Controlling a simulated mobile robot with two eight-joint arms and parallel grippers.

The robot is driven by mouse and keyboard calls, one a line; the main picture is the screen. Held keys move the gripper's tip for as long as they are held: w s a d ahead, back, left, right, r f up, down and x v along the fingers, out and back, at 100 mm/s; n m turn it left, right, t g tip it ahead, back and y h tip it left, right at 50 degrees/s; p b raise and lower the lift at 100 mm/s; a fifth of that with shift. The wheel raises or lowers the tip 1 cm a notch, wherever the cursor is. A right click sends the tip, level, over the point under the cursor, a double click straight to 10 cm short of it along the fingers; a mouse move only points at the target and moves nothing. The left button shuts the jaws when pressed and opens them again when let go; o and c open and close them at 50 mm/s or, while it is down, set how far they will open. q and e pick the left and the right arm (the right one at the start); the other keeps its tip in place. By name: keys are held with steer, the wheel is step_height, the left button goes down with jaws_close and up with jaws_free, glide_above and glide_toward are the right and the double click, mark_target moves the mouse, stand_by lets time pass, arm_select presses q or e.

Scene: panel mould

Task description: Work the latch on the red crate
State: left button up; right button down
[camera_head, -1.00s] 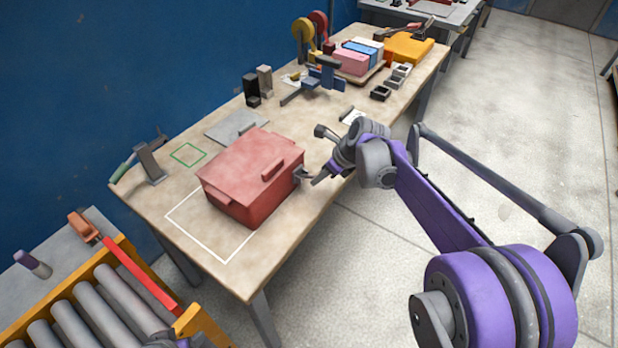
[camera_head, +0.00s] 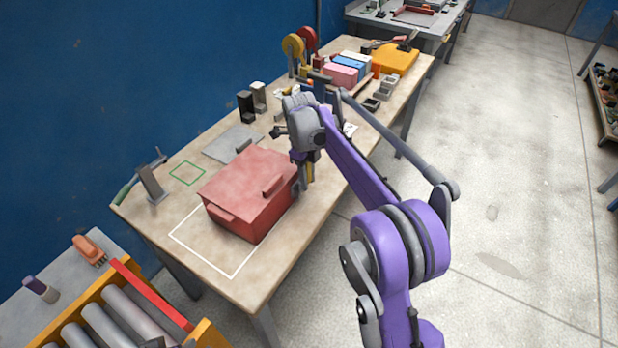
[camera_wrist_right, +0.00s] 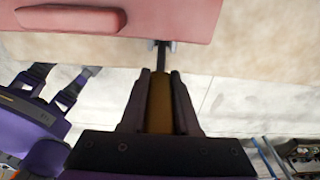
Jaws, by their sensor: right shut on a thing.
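The red crate (camera_head: 245,195) sits on the workbench, lid shut, with a handle bar on its near side and another on top. At its right side is the latch, whose yellow-brown lever (camera_wrist_right: 160,100) joins by a dark shaft to a small grey bracket (camera_wrist_right: 160,45) at the crate's edge. My right gripper (camera_wrist_right: 160,85) points down beside the crate and is shut on this lever; in the head view my wrist partly hides the latch. My left gripper (camera_wrist_right: 48,85) shows at the left of the wrist view, its dark fingers apart and empty.
The workbench (camera_head: 230,262) has a white outline around the crate and a green square outline (camera_head: 187,173). A grey plate (camera_head: 232,143) lies behind the crate. A grey stand (camera_head: 151,184) is at the left. A roller conveyor (camera_head: 120,318) is at lower left.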

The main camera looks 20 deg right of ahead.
stand_by(0.4)
steer(key=c, duration=0.6)
jaws_free()
steer(key=shift+c, duration=0.2)
step_height(320, 180, up, 11)
steer(key=p, duration=0.1)
steer(key=shift+w+a, duration=0.3)
steer(key=shift+w, duration=0.15)
steer(key=shift+f, duration=0.1)
